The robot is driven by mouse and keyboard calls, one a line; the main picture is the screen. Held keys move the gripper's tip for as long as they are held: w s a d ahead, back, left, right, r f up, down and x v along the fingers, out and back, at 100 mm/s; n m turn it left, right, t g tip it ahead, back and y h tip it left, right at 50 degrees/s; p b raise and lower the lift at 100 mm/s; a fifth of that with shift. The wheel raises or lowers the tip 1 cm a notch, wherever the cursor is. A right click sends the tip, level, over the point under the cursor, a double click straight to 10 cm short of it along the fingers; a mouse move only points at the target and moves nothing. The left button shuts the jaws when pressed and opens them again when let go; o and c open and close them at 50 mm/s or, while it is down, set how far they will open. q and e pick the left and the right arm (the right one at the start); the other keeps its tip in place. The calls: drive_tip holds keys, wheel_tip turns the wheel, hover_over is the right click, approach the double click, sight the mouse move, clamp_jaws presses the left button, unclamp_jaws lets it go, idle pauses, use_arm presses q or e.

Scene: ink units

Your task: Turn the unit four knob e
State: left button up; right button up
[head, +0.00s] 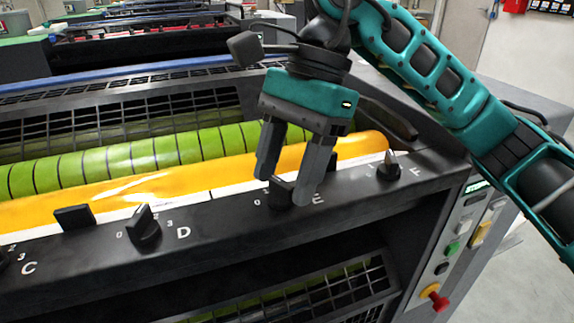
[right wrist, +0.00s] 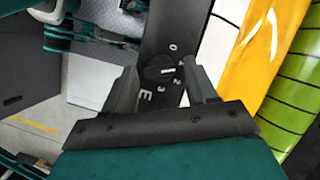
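Knob E (head: 280,194) is a black rotary knob on the dark front ledge of the ink unit, with a white letter E beside it. My right gripper (head: 286,184) is above this knob and points down at it, with its two fingers apart. The right wrist view shows the round knob (right wrist: 162,70) with a light mark on its top, between the open fingertips (right wrist: 159,66). A gap seems to show on each side. The fingers partly hide the knob in the head view. My left gripper is not in view.
Knob D (head: 146,228) stands to the left and knob F (head: 389,168) to the right on the same ledge. A yellow roller (head: 130,185) and a green roller (head: 90,168) lie behind. A red emergency button (head: 436,298) is on the right side panel.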

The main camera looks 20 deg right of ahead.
drive_tip(key=shift+o, duration=0.5)
drive_tip(key=p+v, duration=0.3)
drive_tip(key=v, duration=1)
